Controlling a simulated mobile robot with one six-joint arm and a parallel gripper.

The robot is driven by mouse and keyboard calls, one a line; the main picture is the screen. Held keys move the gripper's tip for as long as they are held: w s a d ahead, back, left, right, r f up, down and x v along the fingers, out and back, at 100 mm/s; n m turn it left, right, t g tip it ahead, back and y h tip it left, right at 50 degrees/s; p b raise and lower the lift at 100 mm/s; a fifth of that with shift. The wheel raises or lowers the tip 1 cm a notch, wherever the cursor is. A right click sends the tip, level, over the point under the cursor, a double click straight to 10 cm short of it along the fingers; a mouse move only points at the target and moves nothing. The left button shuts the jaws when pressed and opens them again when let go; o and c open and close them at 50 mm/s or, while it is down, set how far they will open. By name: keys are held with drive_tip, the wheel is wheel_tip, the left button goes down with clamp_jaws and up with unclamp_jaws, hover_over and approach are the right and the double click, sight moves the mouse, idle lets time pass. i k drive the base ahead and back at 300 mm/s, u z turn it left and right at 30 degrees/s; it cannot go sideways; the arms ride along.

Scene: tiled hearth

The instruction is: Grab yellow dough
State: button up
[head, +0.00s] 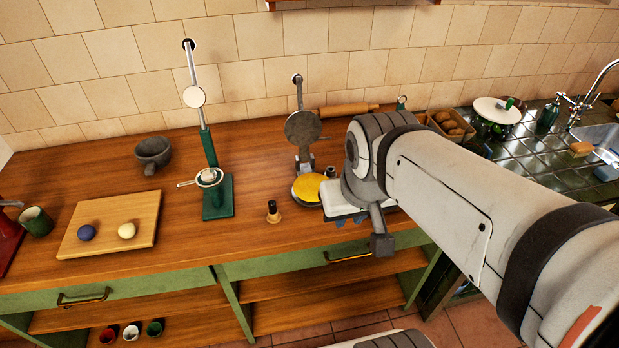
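A flat, round yellow dough disc (308,187) lies on the lower plate of a press at the middle of the counter. The round grey upper plate (303,128) of the press stands raised behind it. A pale yellow ball (127,230) sits on a wooden board (87,218) at the left, next to a dark blue ball (86,232). The wrist end of my arm is just right of the yellow disc, close to it in the picture.
A green lever press (217,197) and a small dark stamp (273,212) stand left of the disc. A grey mortar (153,152), a rolling pin (347,110) and a basket (450,127) are further back. The counter between board and green press is clear.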

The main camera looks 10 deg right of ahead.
sight(306, 187)
drive_tip(key=z, duration=2.55)
drive_tip(key=k, duration=2)
drive_tip(key=u, duration=0.7)
drive_tip(key=i, duration=1)
drive_tip(key=u, duration=0.1)
